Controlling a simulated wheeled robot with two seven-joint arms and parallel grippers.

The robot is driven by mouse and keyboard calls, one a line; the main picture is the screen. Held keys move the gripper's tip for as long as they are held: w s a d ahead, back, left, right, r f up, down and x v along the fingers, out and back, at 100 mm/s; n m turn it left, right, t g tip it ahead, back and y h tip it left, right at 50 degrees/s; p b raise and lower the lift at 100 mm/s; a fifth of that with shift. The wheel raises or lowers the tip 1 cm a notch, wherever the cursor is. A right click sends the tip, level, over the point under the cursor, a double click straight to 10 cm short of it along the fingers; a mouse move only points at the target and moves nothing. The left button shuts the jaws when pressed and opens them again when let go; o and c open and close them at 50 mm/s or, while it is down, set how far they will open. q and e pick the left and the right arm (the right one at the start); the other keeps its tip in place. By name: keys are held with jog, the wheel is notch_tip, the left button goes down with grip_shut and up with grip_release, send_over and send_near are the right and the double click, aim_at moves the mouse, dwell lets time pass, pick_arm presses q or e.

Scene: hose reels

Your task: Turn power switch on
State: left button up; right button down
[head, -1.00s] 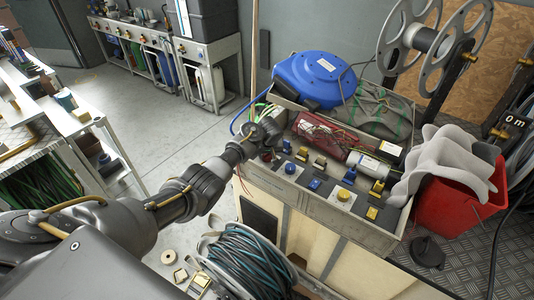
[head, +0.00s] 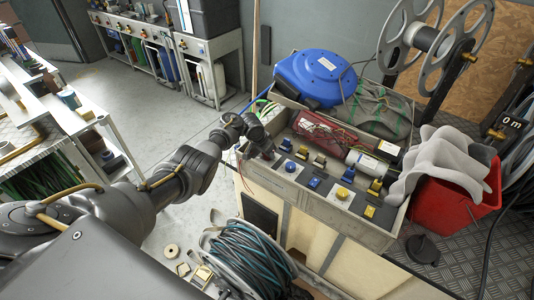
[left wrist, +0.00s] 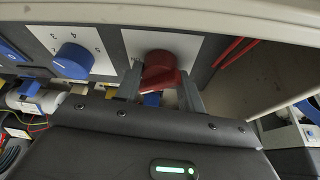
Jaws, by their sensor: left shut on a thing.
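A red rotary knob (left wrist: 160,72) sits on a white plate of the control panel in the left wrist view. I take it to be the power switch. My left gripper (left wrist: 161,88) has one finger on each side of the knob and is shut on it. In the head view my left gripper (head: 268,152) reaches the left end of the panel (head: 316,192). There the hand mostly hides the knob. My right gripper is not in view.
A blue knob (left wrist: 72,61) is beside the red one, and blue and yellow switches (head: 345,193) line the panel. A red bucket (head: 455,205) stands at right.

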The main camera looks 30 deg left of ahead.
pick_arm(q)
jog(key=shift+f+m+b, duration=0.2)
jog(key=shift+m+b, duration=0.2)
jog(key=shift+m, duration=0.1)
jog(key=m+h+b, duration=0.1)
jog(key=m+b, duration=0.1)
jog(key=b, duration=0.2)
jog(key=m+g+h+b, duration=0.1)
jog(key=m+b, duration=0.2)
jog(key=b, duration=0.1)
jog(key=shift+w+m+g+b, duration=0.1)
jog(key=shift+m+g+b, duration=0.2)
jog(key=shift+b, duration=0.4)
jog(key=shift+r+m, duration=0.1)
jog(key=shift+m, duration=0.2)
jog(key=o, duration=0.9)
jog(key=shift+o, duration=0.2)
